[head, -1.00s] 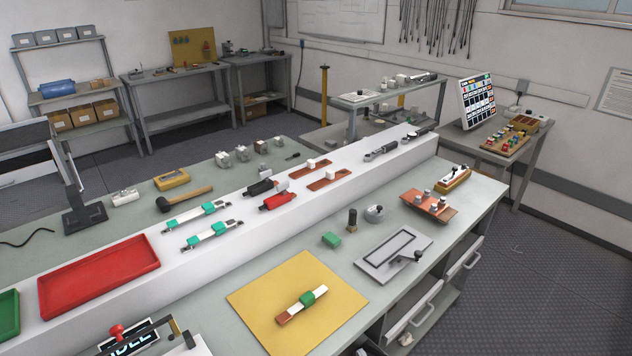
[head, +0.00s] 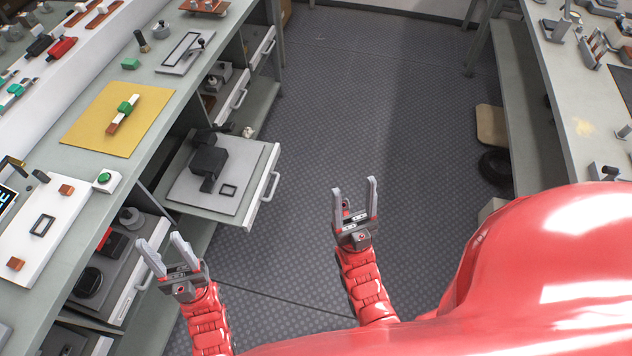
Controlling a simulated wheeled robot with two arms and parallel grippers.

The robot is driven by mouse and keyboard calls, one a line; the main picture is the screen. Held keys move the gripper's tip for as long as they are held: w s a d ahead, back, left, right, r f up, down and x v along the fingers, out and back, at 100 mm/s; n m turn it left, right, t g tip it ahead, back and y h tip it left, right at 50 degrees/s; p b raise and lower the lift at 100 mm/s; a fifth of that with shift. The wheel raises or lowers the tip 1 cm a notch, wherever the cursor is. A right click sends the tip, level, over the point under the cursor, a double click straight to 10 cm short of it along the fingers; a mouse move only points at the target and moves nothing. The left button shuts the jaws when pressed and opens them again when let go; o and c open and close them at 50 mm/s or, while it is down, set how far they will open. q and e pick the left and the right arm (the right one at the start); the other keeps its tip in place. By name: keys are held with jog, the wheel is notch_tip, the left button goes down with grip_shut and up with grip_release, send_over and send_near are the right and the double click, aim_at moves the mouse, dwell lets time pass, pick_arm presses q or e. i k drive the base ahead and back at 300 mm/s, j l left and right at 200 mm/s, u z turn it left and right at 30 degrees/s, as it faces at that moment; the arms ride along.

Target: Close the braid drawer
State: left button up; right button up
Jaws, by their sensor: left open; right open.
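A grey drawer (head: 211,206) is pulled well out from under the left bench in the head view. It has a pale front with a bar handle (head: 270,186) and holds a dark block-like device (head: 208,160). No label shows, so I cannot tell if it is the braid drawer. My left gripper (head: 160,240) is open and empty, in front of the lower left drawers and left of the pulled-out drawer's front. My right gripper (head: 354,187) is open and empty over the floor, to the right of that drawer's handle and apart from it.
A lower left drawer (head: 122,270) with black items also shows its inside, as does a farther drawer (head: 222,90). The bench top holds a yellow mat (head: 85,132). A second bench (head: 560,75) stands at right. The floor (head: 400,110) between is clear.

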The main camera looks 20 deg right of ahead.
aim_at(217, 176)
jog(key=i+l, duration=0.1)
jog(key=i, duration=0.45)
jog(key=i+u, duration=0.15)
jog(key=i, duration=0.35)
jog(key=l, duration=0.05)
